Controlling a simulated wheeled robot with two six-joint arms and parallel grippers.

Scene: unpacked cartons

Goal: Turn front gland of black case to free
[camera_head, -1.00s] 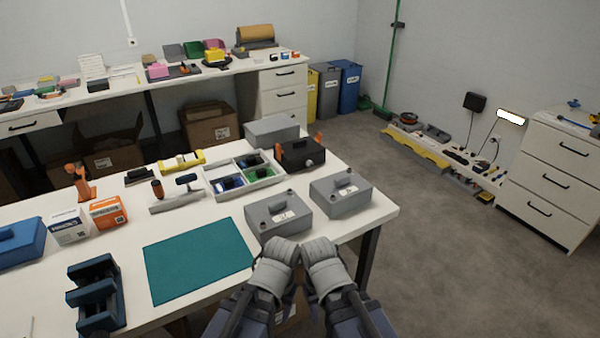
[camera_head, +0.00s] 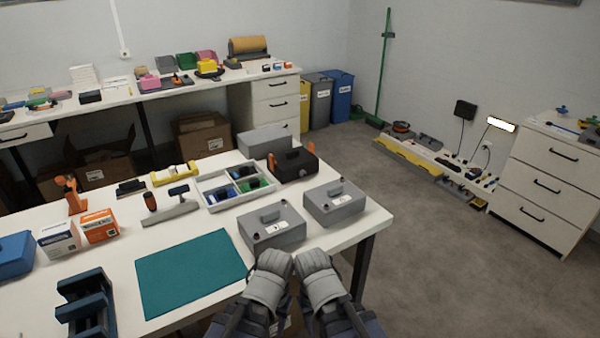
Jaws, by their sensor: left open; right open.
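My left gripper (camera_head: 277,262) and my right gripper (camera_head: 312,262) are side by side at the table's near edge, in front of the grey cases and well short of the black case. Their fingertips are hard to make out; I see nothing held.
Two grey cases (camera_head: 272,229) (camera_head: 335,204) stand between my grippers and the black case. A third grey case (camera_head: 264,138) is behind it. A divided tray (camera_head: 212,204) is to its left. A green mat (camera_head: 190,275) lies at the near left.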

